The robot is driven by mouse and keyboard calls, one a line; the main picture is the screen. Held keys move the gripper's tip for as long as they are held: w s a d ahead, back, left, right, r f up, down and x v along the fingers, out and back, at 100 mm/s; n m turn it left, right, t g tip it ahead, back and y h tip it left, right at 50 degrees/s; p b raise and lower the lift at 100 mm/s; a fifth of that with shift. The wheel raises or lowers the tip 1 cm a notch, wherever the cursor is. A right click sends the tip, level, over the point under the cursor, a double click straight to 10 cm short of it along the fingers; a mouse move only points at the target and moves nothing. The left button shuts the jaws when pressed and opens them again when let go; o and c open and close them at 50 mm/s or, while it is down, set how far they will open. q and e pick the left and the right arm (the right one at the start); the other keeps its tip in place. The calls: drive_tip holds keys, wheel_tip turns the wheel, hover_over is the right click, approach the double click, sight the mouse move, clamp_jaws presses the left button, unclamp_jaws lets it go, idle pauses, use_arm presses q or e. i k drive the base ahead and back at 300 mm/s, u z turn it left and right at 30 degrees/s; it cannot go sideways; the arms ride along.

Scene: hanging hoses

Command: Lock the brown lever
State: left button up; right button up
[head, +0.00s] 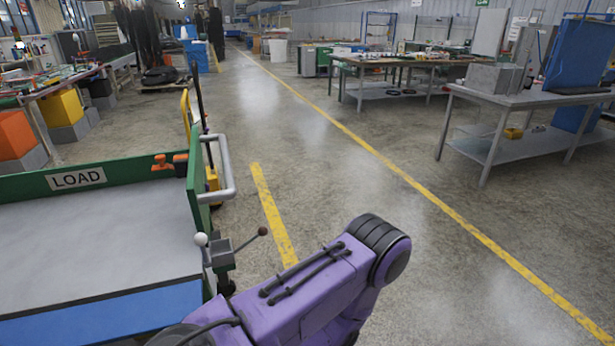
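A lever with a small brown ball knob (263,231) sticks out to the right from a grey bracket (219,252) at the near right corner of the green-walled LOAD cart. Its thin rod slants up to the knob. A second lever with a white ball knob (201,239) stands up at the left side of the same bracket. One of my purple arms crosses the bottom middle, just right of and below the bracket. Neither gripper shows, so I cannot tell what they hold.
The cart's green wall (125,178) carries a LOAD sign. A grey tubular handle (222,168) juts from its right end. Orange and dark fittings (163,162) sit on the wall. Open floor (330,170) lies right of the cart; a grey table (535,97) stands farther right.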

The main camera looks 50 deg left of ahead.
sight(263, 231)
drive_tip(key=i, duration=1.35)
drive_tip(key=u, duration=3.5)
drive_tip(key=i, duration=0.5)
drive_tip(key=u, duration=0.1)
